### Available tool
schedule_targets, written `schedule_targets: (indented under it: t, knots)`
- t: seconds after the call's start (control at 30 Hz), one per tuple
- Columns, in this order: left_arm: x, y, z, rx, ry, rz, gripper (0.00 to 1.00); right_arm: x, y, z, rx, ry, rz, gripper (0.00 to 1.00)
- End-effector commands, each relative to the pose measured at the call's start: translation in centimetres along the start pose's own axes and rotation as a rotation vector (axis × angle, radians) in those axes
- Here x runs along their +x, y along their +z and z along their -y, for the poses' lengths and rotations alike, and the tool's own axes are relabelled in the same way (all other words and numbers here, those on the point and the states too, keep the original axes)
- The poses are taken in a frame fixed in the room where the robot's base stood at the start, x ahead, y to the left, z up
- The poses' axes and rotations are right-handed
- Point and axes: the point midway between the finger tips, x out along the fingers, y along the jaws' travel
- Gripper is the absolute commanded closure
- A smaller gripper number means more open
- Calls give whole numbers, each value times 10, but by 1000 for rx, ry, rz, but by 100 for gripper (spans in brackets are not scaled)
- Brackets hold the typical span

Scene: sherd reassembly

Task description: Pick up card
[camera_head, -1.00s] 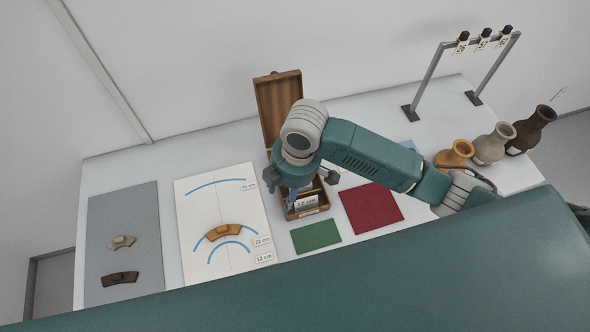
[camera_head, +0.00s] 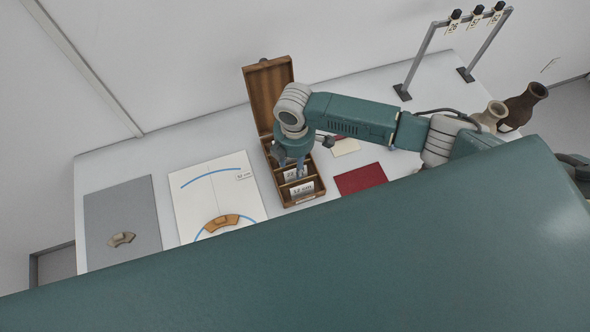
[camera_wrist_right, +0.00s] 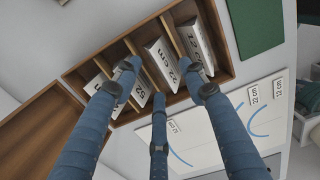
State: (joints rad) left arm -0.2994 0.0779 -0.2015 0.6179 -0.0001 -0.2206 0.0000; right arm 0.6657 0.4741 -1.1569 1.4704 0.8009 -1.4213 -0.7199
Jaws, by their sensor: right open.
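The wooden card box (camera_head: 323,186) stands open on the table, and its upright cards sit between dividers. In the head view the 12 cm card (camera_head: 302,188) is in the front compartment, with the 22 card (camera_head: 295,173) behind it. My right gripper (camera_head: 291,163) points down over the box, open and empty. In the right wrist view its three blue fingers (camera_wrist_right: 160,78) spread over the cards, near the 22 card (camera_wrist_right: 163,62). The 12 cm card (camera_wrist_right: 200,37) is to its right there. Whether any finger touches a card cannot be told. My left gripper is out of view.
A white board (camera_head: 190,205) with blue arcs and an orange sherd (camera_head: 221,223) lies left of the box. A grey mat (camera_head: 110,209) with a pale sherd lies farther left. A red mat (camera_head: 360,178) is right. Vases and a metal rack (camera_head: 425,60) stand far right.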

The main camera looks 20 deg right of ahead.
Motion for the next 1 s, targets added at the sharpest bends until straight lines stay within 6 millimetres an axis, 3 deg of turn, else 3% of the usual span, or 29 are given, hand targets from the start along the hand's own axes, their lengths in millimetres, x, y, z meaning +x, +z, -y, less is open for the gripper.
schedule_targets:
  t: [0.13,0.37,0.4,0.57,1.0]
  knots:
    - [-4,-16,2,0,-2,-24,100,15,-1,0,-1,-1,0,58]
    - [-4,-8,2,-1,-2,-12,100,18,-1,0,-2,1,-1,58]
    - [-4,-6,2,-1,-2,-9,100,18,-1,0,-2,1,-1,60]
    - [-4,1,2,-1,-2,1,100,18,-1,0,-1,1,-1,92]
    - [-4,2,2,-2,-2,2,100,17,-1,0,-1,2,-1,93]
